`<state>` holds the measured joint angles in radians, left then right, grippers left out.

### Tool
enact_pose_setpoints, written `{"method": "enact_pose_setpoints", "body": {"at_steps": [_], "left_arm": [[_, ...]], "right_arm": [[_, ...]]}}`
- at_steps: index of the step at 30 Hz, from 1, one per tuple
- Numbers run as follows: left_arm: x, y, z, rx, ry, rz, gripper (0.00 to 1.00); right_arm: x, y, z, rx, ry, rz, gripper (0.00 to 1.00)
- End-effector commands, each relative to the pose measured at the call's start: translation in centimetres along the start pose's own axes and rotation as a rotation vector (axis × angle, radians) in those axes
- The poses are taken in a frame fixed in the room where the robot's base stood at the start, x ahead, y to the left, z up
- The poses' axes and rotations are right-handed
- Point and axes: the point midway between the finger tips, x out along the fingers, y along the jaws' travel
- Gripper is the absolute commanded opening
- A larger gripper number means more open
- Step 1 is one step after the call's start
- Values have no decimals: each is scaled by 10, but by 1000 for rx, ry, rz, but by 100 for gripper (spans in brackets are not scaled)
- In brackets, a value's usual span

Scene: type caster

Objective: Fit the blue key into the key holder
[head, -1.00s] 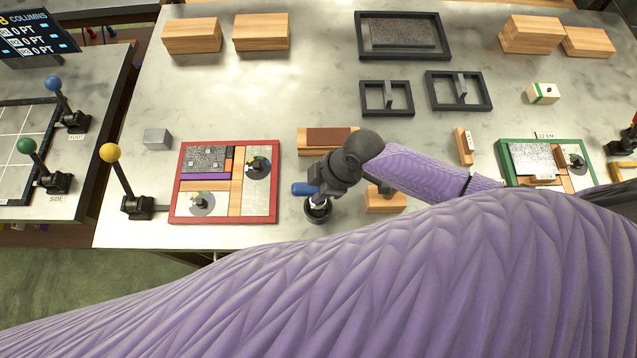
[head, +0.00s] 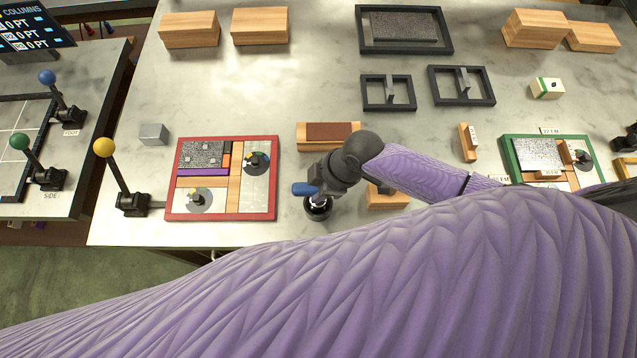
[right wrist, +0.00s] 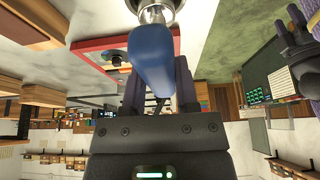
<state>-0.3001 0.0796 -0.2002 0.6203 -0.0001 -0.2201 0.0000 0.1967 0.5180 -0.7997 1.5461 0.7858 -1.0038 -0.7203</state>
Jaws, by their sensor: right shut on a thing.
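The blue key (head: 303,189) is held by my right gripper (head: 316,189) just above the front edge of the table. In the right wrist view the blue handle (right wrist: 152,62) lies between the dark fingers, which are shut on it. The key's metal shaft (right wrist: 152,15) points to a round holder. The key holder (head: 317,210) is a small dark round cup with a silvery inside, right under the gripper in the head view. The shaft's end is at the holder's mouth; I cannot tell how deep it sits. My left gripper is not in view.
A red-framed board (head: 273,190) lies just left of the holder. Wooden blocks (head: 386,198) stand close to its right. A yellow-knobbed lever (head: 104,148) stands at the left, and a green-framed board (head: 510,160) at the right.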

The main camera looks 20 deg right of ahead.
Motion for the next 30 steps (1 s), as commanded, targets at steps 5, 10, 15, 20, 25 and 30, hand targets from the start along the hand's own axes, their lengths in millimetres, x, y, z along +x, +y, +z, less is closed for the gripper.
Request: {"method": "enact_pose_setpoints", "body": {"at_steps": [5,10,15,20,25,30], "left_arm": [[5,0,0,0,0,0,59],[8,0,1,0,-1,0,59],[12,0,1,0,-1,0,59],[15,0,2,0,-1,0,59],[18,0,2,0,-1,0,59],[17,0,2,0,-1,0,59]], "right_arm": [[5,0,2,0,1,0,0],[9,0,4,0,1,0,0],[13,0,5,-1,1,0,0],[16,0,7,-1,1,0,0],[20,0,8,-1,1,0,40],[19,0,8,0,1,0,76]]}}
